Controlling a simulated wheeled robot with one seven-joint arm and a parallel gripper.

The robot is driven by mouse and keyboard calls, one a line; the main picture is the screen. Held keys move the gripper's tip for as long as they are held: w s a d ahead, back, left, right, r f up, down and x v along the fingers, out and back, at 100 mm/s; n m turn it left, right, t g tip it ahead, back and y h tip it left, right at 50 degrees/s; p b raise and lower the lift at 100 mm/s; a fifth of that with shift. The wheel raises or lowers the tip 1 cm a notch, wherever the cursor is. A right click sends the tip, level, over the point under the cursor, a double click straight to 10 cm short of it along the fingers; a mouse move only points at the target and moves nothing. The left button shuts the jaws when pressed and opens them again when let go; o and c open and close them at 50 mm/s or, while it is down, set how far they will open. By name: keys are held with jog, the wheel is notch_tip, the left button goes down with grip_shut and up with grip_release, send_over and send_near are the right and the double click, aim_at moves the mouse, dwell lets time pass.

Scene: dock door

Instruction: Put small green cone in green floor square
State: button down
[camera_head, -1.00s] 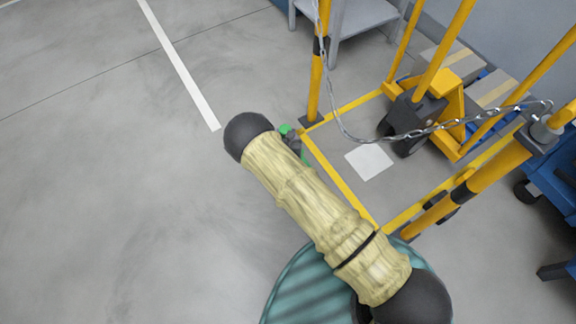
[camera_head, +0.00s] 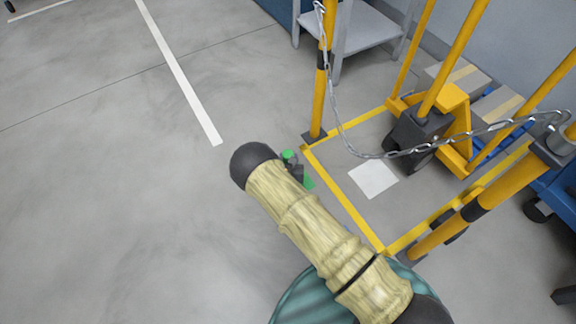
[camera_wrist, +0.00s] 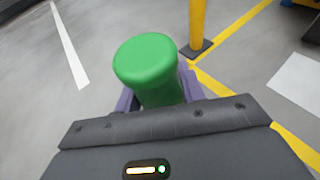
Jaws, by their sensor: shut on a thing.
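The small green cone (camera_wrist: 147,62) is held between the purple fingers of my gripper (camera_wrist: 158,92) in the wrist view; its rounded green top faces the camera and its lower part is hidden. In the head view the cone (camera_head: 289,156) shows as a bit of green beyond the dark end of my arm. My gripper (camera_head: 295,170) is mostly hidden there by the arm. I cannot tell the cone's height above the floor.
Yellow posts (camera_head: 318,90) with a hanging chain (camera_head: 345,145) stand to the right around a yellow-outlined bay. Inside are a white floor square (camera_head: 373,179) and a yellow pallet jack (camera_head: 440,115). A grey shelf (camera_head: 365,30) stands behind. The floor at left is clear.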

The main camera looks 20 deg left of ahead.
notch_tip(320, 180, down, 4)
jog(key=shift+r+b, duration=0.15)
jog(key=shift+b, duration=1.05)
jog(key=c, duration=0.8)
grip_release()
jog(key=shift+c, duration=0.2)
jog(key=p+v, duration=0.6)
jog(key=v, duration=0.6)
